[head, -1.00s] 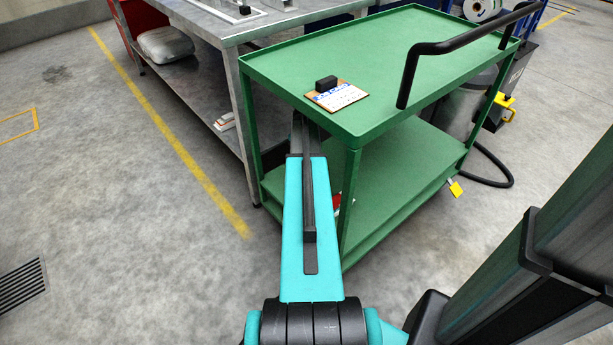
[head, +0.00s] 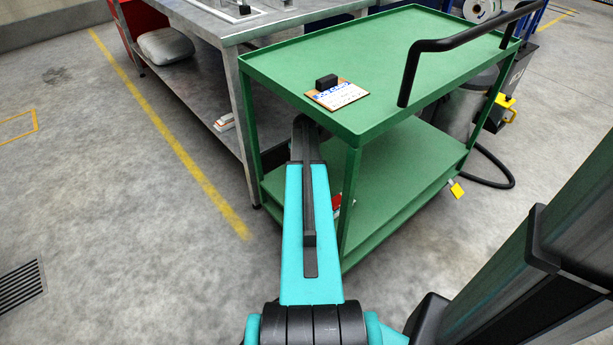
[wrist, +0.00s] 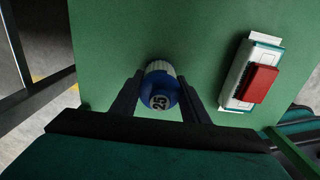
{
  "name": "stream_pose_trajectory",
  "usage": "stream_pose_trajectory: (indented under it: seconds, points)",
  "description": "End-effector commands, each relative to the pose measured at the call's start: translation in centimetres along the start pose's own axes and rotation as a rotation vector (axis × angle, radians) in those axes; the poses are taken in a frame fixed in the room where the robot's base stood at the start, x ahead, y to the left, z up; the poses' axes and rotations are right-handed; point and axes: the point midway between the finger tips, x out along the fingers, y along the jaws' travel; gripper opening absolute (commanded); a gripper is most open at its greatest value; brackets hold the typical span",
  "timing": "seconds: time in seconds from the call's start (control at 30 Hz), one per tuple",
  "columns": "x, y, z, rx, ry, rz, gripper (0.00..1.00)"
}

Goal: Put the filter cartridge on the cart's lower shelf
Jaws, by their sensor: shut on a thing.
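The filter cartridge (wrist: 160,88) shows in the wrist view as a blue cylinder with a white ribbed end and the number 25 on its near face. My gripper (wrist: 160,98) is shut on it, one dark finger on each side. Behind it is the green surface of the cart's lower shelf (wrist: 210,45); I cannot tell whether the cartridge touches it. In the head view the lower shelf (head: 405,180) shows under the green cart's top (head: 400,60). My arm reaches in at the cart's near left side, and my gripper and the cartridge are hidden there.
A white case with a red block (wrist: 260,84) lies on the shelf right of the cartridge. A clipboard with a black block (head: 338,95) lies on the cart's top. The black handle (head: 410,75) rises at right. A grey workbench (head: 235,80) stands close left. Much of the lower shelf is clear.

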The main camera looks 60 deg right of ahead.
Motion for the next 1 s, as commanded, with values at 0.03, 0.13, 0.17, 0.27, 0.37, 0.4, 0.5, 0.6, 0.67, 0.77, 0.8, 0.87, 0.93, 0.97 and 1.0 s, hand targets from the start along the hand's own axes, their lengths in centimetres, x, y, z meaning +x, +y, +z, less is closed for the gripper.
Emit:
stream_pose_trajectory:
  seconds: [0.03,0.13,0.17,0.27,0.37,0.4,0.5,0.6,0.67,0.77,0.8,0.87,0.93,0.97,1.0]
  points:
    - [0.0,0.0,0.0,0.0,0.0,0.0,0.19]
    - [0.2,0.0,0.0,0.0,0.0,0.0,0.19]
    - [0.3,0.0,0.0,0.0,0.0,0.0,0.19]
    - [0.3,0.0,0.0,0.0,0.0,0.0,0.58]
    - [0.3,0.0,0.0,0.0,0.0,0.0,0.6]
    - [0.2,0.0,0.0,0.0,0.0,0.0,0.6]
    - [0.2,0.0,0.0,0.0,0.0,0.0,0.6]
    - [0.2,0.0,0.0,0.0,0.0,0.0,0.6]
    - [0.1,0.0,0.0,0.0,0.0,0.0,0.6]
    - [-0.6,0.0,0.0,0.001,0.0,0.0,0.6]
    - [-0.9,0.0,0.0,0.001,0.0,0.0,0.6]
    - [-1.5,0.0,0.0,0.001,0.0,0.0,0.6]
    - [-2.4,0.0,0.0,0.001,0.0,0.0,0.6]
    - [-2.8,0.0,0.0,0.001,-0.001,0.001,0.6]
    - [-3.3,0.0,0.0,0.001,-0.001,0.001,0.6]
